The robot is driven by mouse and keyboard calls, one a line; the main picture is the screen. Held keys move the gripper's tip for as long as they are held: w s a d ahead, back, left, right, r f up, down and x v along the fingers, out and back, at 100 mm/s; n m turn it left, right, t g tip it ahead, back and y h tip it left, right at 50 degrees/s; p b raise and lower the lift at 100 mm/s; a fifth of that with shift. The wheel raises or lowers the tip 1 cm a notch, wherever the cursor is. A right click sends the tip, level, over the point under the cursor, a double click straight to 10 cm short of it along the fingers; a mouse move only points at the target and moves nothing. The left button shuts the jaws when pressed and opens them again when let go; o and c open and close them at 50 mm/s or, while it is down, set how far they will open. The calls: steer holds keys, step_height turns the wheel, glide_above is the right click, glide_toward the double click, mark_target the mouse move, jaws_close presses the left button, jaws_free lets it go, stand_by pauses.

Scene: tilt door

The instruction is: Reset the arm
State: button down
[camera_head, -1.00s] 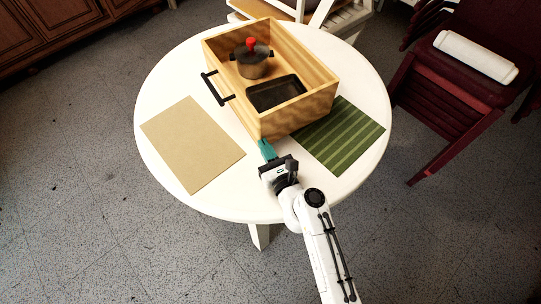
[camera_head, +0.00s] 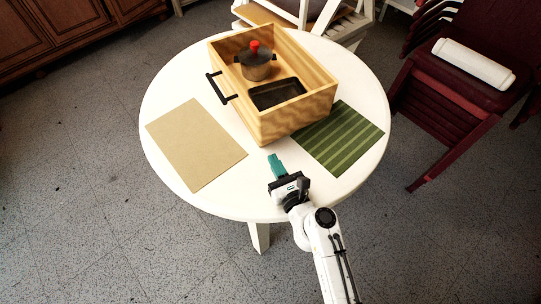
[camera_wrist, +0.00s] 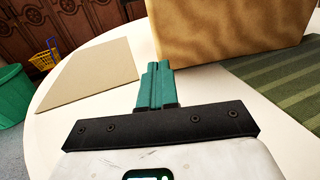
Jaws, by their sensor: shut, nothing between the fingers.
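My gripper (camera_head: 275,164) has teal fingers and is over the near part of the round white table in the head view. Its fingers are shut with nothing between them, and they also show in the wrist view (camera_wrist: 155,78). A wooden box (camera_head: 295,118) with an open top stands beyond the fingertips, apart from them. The box has a black handle (camera_head: 217,88) on its left side. Inside are a dark pot (camera_head: 256,68) with a red knob and a black tray (camera_head: 278,93).
The round white table (camera_head: 222,201) also holds a tan mat (camera_head: 196,145) at left and a green striped mat (camera_head: 340,140) at right. A dark red chair (camera_head: 455,95) with a white roll (camera_head: 474,63) stands at right. A green bin (camera_wrist: 12,95) shows at left in the wrist view.

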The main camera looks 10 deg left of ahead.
steer(key=v, duration=0.7)
steer(key=shift+s+d+r, duration=0.15)
steer(key=shift+s+d, duration=0.1)
steer(key=shift+d, duration=0.05)
steer(key=shift+s+r+n, duration=0.1)
steer(key=shift+s+n, duration=0.05)
steer(key=shift+n, duration=0.25)
steer(key=s+n+g, duration=0.1)
steer(key=n, duration=0.2)
steer(key=s+d+n+g+y, duration=0.1)
steer(key=n, duration=0.2)
steer(key=s+d+n+g+y, duration=0.1)
steer(key=n, duration=0.2)
steer(key=shift+s+r+g, duration=0.15)
steer(key=shift+s+g, duration=0.05)
steer(key=shift+g, duration=0.1)
steer(key=s+d+n+g+h, duration=0.5)
steer(key=s+d+n, duration=0.4)
steer(key=d, duration=0.4)
steer(key=s+d+n+g+h, duration=0.5)
steer(key=s+d+n+h, duration=0.2)
steer(key=s+d, duration=0.5)
steer(key=d+n, duration=0.2)
steer(key=shift+d+f+n+h, duration=0.2)
steer(key=shift+f+n+h, duration=0.1)
steer(key=shift+f, duration=0.05)
steer(key=shift+s, duration=0.1)
